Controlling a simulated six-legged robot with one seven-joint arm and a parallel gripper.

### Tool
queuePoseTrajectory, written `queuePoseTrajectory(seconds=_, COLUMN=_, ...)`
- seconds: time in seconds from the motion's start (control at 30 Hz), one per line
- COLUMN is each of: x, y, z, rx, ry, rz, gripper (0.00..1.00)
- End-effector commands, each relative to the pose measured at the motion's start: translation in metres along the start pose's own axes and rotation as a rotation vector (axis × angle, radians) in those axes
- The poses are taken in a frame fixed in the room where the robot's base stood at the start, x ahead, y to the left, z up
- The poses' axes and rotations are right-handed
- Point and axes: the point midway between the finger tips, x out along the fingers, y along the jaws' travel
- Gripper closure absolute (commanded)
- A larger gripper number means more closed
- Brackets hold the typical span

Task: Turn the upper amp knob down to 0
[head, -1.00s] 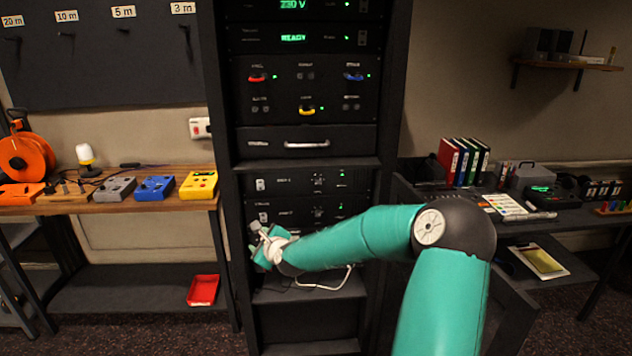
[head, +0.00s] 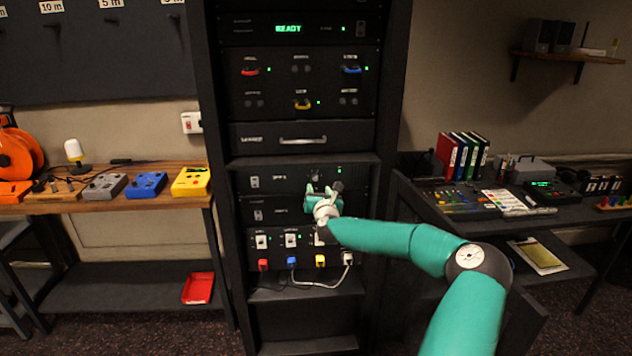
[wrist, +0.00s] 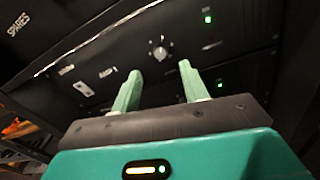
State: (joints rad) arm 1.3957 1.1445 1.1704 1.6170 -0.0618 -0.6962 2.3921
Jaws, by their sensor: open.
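The upper amp (head: 262,178) is the dark panel just below the drawer in the rack. Its small round knob (wrist: 160,48), with pale marks around it, shows in the wrist view just beyond my fingertips and roughly between them. I cannot read its setting. My gripper (wrist: 158,77) is open and empty, its two green fingers pointing at the panel without visibly touching the knob. In the head view my gripper (head: 322,190) is in front of the two amps and hides part of them. A green light (wrist: 208,18) glows right of the knob.
The lower amp (head: 258,214) lies directly below, then a panel with switches and coloured plugs (head: 291,262). The drawer with a bar handle (head: 303,140) is above. Side desks flank the rack: a yellow box (head: 191,182) stands left, folders (head: 465,157) right.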

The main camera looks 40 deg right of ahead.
Motion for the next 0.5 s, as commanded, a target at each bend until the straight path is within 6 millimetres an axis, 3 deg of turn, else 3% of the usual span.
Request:
queuePoseTrajectory(seconds=0.3, x=0.054, y=0.001, z=0.000, rx=-0.002, ry=-0.001, rz=0.000, gripper=0.56)
queuePoseTrajectory(seconds=0.5, x=0.073, y=-0.001, z=0.000, rx=-0.002, ry=0.000, rz=0.000, gripper=0.56)
